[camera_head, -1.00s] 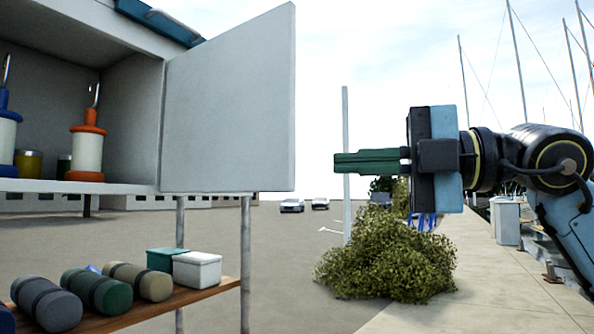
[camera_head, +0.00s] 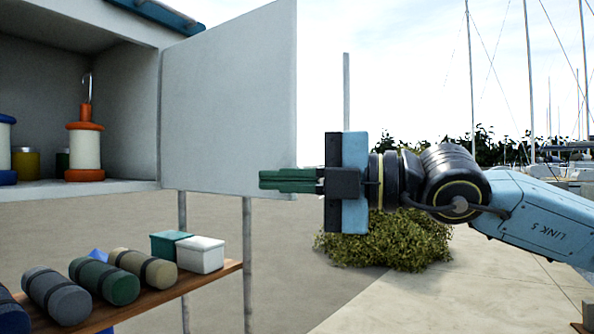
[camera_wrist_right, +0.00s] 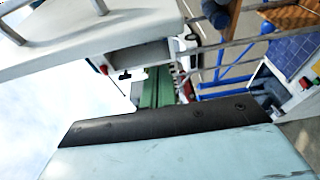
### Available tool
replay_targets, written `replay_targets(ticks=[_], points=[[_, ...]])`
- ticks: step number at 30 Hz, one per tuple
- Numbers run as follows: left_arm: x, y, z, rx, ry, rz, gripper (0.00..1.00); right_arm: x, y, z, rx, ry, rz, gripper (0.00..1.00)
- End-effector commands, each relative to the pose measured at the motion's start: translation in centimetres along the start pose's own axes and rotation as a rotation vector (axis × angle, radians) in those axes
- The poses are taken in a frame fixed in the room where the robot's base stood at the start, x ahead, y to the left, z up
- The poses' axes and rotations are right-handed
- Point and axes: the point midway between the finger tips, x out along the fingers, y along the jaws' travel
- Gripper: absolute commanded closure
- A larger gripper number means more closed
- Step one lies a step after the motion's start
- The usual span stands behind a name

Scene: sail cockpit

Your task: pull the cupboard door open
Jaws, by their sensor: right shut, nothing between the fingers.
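The cupboard door (camera_head: 228,95) is a light grey panel, hinged at its left edge. It stands swung open, and the cupboard's inside (camera_head: 120,80) shows to its left. My right gripper (camera_head: 262,181) is shut and empty, with its green fingers pointing left. In the head view the fingertips overlap the door's lower right corner; whether they touch it I cannot tell. The green fingers also show in the right wrist view (camera_wrist_right: 158,88), where a pale panel with a handle lies at the upper left. My left gripper is not in view.
Inside the cupboard stand an orange-and-white spool (camera_head: 86,150) and a yellow tin (camera_head: 25,162). Below, a wooden shelf (camera_head: 165,295) carries rolled bundles, a teal box (camera_head: 168,244) and a white box (camera_head: 200,255). A bush (camera_head: 385,240) is behind my right arm.

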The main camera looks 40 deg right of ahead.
Motion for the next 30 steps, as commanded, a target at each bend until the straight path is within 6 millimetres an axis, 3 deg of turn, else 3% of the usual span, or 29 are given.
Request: replay_targets(ticks=[10,24,30], points=[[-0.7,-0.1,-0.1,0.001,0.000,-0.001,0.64,-0.9,0.1,2.5,0.001,0.001,0.003,1.00],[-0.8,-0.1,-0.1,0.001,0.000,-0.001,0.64,-1.1,0.0,3.0,-0.001,0.002,-0.001,1.00],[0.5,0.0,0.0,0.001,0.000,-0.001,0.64,-1.8,-0.3,4.0,-0.001,-0.016,0.002,1.00]])
